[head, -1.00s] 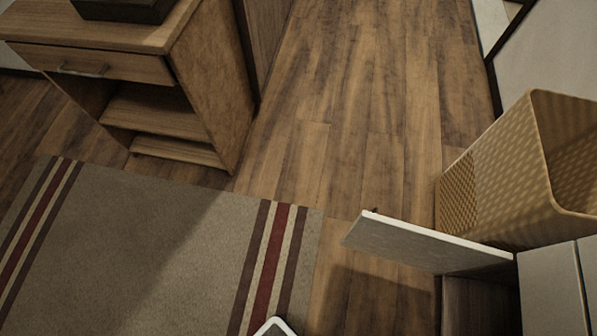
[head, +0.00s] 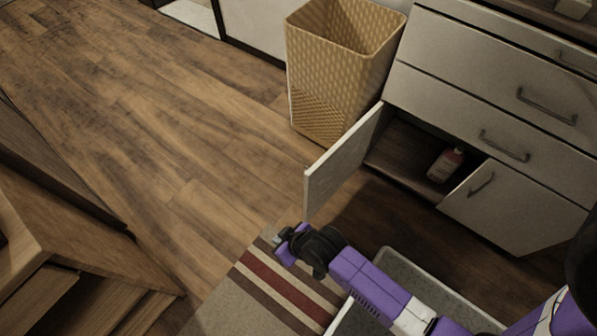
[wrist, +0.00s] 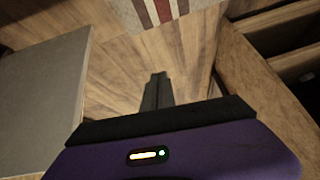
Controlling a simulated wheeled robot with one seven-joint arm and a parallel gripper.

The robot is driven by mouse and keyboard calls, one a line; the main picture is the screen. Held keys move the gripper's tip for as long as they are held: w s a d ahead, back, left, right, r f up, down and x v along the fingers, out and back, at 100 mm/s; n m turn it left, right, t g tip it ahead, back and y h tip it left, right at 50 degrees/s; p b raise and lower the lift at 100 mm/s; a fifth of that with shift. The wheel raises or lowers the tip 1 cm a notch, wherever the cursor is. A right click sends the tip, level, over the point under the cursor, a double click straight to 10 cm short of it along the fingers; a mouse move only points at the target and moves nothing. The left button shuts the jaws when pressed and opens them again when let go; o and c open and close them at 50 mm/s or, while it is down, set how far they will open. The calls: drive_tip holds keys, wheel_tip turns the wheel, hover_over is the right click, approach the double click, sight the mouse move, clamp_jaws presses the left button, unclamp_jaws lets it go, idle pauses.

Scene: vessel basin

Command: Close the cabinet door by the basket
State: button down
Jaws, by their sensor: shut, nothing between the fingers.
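The open cabinet door (head: 342,160) is a white panel standing out from the low cabinet, beside the tan woven basket (head: 343,70). The cabinet's dark opening (head: 405,150) shows to the right of the door. My gripper (head: 277,240) is low, just in front of and left of the door's near edge, apart from it in the head view. In the wrist view my gripper's fingers (wrist: 156,92) are together with nothing between them. A pale grey panel (wrist: 40,105) stands at the left there, likely the door.
A bottle (head: 445,164) stands inside the cabinet. The other cabinet door (head: 515,205) is shut, with drawers (head: 490,70) above. A striped rug (head: 285,290) lies below my arm. A wooden cabinet (head: 75,235) stands at the left. Wood floor (head: 170,120) is clear between.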

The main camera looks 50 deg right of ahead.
drive_tip(key=w+d+g, duration=0.3)
drive_tip(key=w+d, duration=0.2)
drive_tip(key=w, duration=0.3)
drive_tip(key=w+d+r+g+p, duration=0.1)
drive_tip(key=w+d+r+g, duration=0.2)
drive_tip(key=d+r, duration=0.4)
drive_tip(key=w+d+r+g+p, duration=0.1)
drive_tip(key=w+d+r+g, duration=0.2)
drive_tip(key=d+r, duration=0.35)
drive_tip(key=s+f+b, duration=0.1)
drive_tip(key=s+f, duration=0.2)
drive_tip(key=f, duration=0.2)
drive_tip(key=s+d+f+b, duration=0.1)
drive_tip(key=s+f, duration=0.2)
drive_tip(key=f, duration=0.3)
drive_tip(key=shift+s+d+f, duration=0.15)
drive_tip(key=shift+s+d, duration=0.05)
drive_tip(key=shift+s, duration=0.1)
